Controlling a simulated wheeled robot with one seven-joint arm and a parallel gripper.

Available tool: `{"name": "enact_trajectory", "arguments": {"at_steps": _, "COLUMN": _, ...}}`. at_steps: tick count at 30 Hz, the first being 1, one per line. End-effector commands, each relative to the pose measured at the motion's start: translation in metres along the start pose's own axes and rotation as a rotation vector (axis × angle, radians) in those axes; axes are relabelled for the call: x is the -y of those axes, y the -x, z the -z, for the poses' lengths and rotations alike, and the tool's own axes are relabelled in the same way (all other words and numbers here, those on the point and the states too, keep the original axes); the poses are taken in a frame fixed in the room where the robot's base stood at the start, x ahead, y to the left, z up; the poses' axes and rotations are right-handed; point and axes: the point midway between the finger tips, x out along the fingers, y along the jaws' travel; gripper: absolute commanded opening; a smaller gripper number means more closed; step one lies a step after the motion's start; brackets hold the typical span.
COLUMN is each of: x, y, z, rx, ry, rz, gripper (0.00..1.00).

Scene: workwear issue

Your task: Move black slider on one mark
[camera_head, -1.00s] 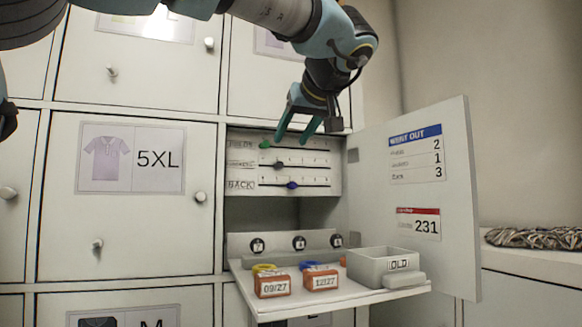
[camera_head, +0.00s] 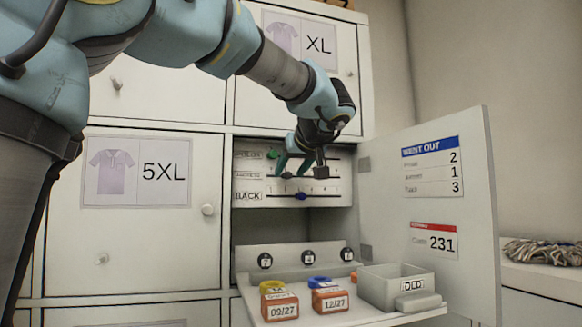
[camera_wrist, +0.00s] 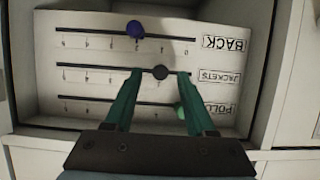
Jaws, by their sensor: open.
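The black slider (camera_wrist: 160,72) sits on the middle line, labelled JACKETS (camera_wrist: 219,76), of a white slider panel in an open locker. The wrist view shows the panel upside down. My gripper (camera_wrist: 158,76) is open, and its two green fingers show on either side of the black slider. I cannot tell whether they touch it. In the head view my gripper (camera_head: 295,172) is in front of the panel and largely hides the black slider. The blue slider (camera_wrist: 135,28) is on the BACK line and the green slider (camera_wrist: 181,112) on the POLOS line, partly behind a finger.
Below the panel a shelf (camera_head: 375,318) holds two orange-sided boxes (camera_head: 280,306), marked 09/27 and 12/27 (camera_head: 331,299), and a grey OLD bin (camera_head: 388,292). The open door (camera_head: 435,215) stands to the right. Closed lockers (camera_head: 130,240) are on the left.

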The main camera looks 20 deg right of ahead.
Motion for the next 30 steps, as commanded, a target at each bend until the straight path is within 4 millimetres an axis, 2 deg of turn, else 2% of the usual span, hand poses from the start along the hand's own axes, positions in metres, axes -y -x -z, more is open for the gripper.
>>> {"name": "enact_trajectory", "arguments": {"at_steps": 9, "x": 0.0001, "y": -0.0026, "z": -0.0002, "rx": 0.0, "ry": 0.0, "rz": 0.0, "gripper": 0.56}}
{"name": "enact_trajectory", "arguments": {"at_steps": 24, "x": 0.0, "y": -0.0022, "z": 0.0, "rx": 0.0, "ry": 0.001, "rz": 0.0, "gripper": 0.0}}
{"name": "enact_trajectory", "arguments": {"at_steps": 30, "x": 0.0, "y": -0.0022, "z": 0.0, "rx": 0.0, "ry": 0.001, "rz": 0.0, "gripper": 0.0}}
